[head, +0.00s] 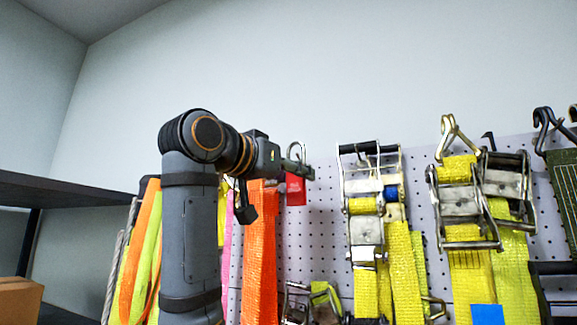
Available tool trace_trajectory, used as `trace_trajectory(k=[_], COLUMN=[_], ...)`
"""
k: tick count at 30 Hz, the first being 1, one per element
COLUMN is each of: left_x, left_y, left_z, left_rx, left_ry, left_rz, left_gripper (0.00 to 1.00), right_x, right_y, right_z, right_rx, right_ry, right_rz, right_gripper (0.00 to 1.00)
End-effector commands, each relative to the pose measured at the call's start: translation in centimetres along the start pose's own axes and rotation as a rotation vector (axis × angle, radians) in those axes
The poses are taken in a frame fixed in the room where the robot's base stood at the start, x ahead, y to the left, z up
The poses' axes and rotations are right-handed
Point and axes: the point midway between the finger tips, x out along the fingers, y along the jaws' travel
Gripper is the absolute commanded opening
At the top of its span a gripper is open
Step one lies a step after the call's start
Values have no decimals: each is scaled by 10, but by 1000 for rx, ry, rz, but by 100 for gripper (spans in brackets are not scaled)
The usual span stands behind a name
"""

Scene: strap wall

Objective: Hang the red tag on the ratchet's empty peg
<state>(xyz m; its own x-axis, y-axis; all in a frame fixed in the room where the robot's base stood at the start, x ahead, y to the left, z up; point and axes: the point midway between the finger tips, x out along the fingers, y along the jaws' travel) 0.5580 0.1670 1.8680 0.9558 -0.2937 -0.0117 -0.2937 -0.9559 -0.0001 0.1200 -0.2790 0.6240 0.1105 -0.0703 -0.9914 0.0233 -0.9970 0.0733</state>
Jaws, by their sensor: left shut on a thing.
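The small red tag (296,188) hangs just below the fingertips of my left gripper (302,168). The left gripper is shut on the tag in front of the pegboard (325,212), near its upper edge. A metal ratchet (372,190) with yellow strap hangs to the right of the tag. Another ratchet (462,203) hangs farther right, under a metal double hook (452,132). I cannot tell which peg is empty. My right gripper is out of view.
An orange strap (260,245) hangs just below the left gripper. More straps (140,250) hang at the left, partly behind my left arm. A dark shelf (70,190) with a cardboard box (18,298) below stands at far left. The wall above the pegboard is clear.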

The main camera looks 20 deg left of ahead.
Motion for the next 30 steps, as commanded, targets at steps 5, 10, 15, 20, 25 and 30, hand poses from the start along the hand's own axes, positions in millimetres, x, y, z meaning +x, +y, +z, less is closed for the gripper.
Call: trace_trajectory(k=[5,10,15,20,25,30], left_x=[12,24,35,46,55,60], left_y=[-3,-6,-9,-12,-15,-16], left_z=[-1,0,1,2,10,15], left_rx=[1,0,0,1,0,0], left_ry=[1,0,0,1,1,1], left_rz=[0,0,0,0,0,0], left_gripper=[4,4,4,4,4,4], right_x=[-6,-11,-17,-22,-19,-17], right_y=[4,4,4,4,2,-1], right_z=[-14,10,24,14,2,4], right_rx=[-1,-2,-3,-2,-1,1], right_ry=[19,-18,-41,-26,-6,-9], right_rz=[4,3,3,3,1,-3], right_gripper=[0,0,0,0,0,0])
